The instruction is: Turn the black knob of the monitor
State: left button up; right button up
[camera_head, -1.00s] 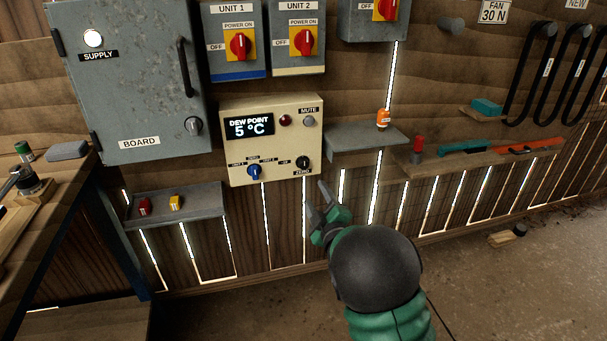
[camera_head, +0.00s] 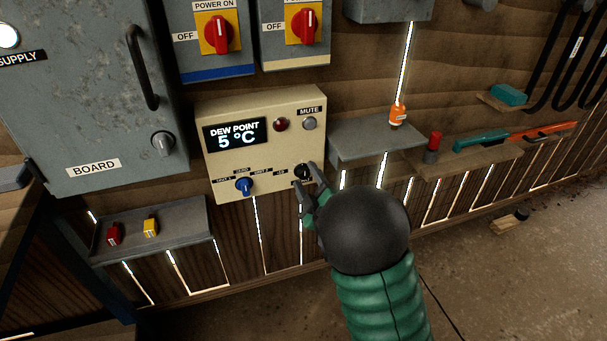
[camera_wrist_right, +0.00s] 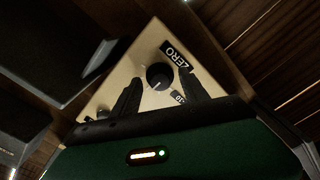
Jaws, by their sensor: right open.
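The beige monitor (camera_head: 225,160) hangs on the wall, its display reading "DEW POINT 5 °C". Its black knob (camera_head: 303,172) is at the lower right of the panel, and a blue knob (camera_head: 244,185) is at the lower left. My right gripper (camera_head: 308,178) is open in front of the black knob. In the right wrist view the black knob (camera_wrist_right: 159,76) shows between and just beyond the two fingertips (camera_wrist_right: 160,82), by the "ZERO" label. I cannot tell whether the fingers touch it. My left gripper is not in view.
A grey shelf (camera_head: 365,145) with an orange item (camera_head: 397,114) juts out right of the monitor. A lower left shelf (camera_head: 185,225) holds red and yellow pieces. The grey board cabinet (camera_head: 90,110) stands left. A round mute button (camera_head: 309,123) sits above the black knob.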

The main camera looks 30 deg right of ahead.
jog(key=shift+a, duration=0.15)
jog(key=shift+c, duration=0.9)
grip_shut()
jog(key=shift+f+m, duration=0.1)
jog(key=shift+m, duration=0.2)
jog(key=m, duration=0.2)
jog(key=shift+s+m+b, duration=0.1)
jog(key=shift+m+b, duration=0.2)
jog(key=shift+f+m+b, duration=0.15)
jog(key=shift+m+b, duration=0.15)
jog(key=shift+m, duration=2)
